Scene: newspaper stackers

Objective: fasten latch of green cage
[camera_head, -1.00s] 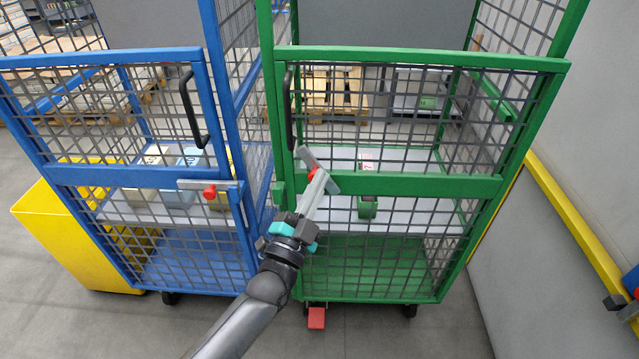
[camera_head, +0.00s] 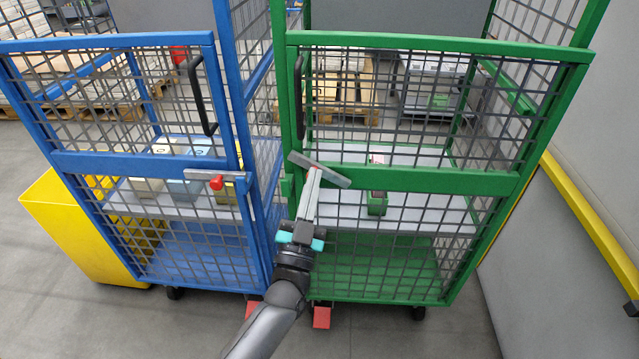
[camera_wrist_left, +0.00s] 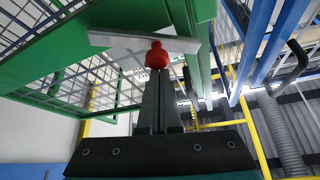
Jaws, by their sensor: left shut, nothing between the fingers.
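The green cage (camera_head: 420,179) stands at the centre right with its door panel closed against the frame. Its latch (camera_head: 335,178) is a flat grey bar on the door's left edge, tilted with its right end lower. In the left wrist view the latch bar (camera_wrist_left: 110,40) carries a red knob (camera_wrist_left: 157,55). My left gripper (camera_head: 314,172) is shut and empty, with its fingertips at the knob. In the left wrist view the fingertips (camera_wrist_left: 158,73) sit right against or just short of the knob; contact is unclear. In the head view the fingers mostly hide the knob. My right gripper is out of view.
A blue cage (camera_head: 110,162) stands close on the left, its own red-knobbed latch bar (camera_head: 200,175) level. A yellow bin (camera_head: 65,230) is at far left. A wall with a yellow rail (camera_head: 580,220) lies right. Grey floor in front is clear except for red pedals (camera_head: 321,317).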

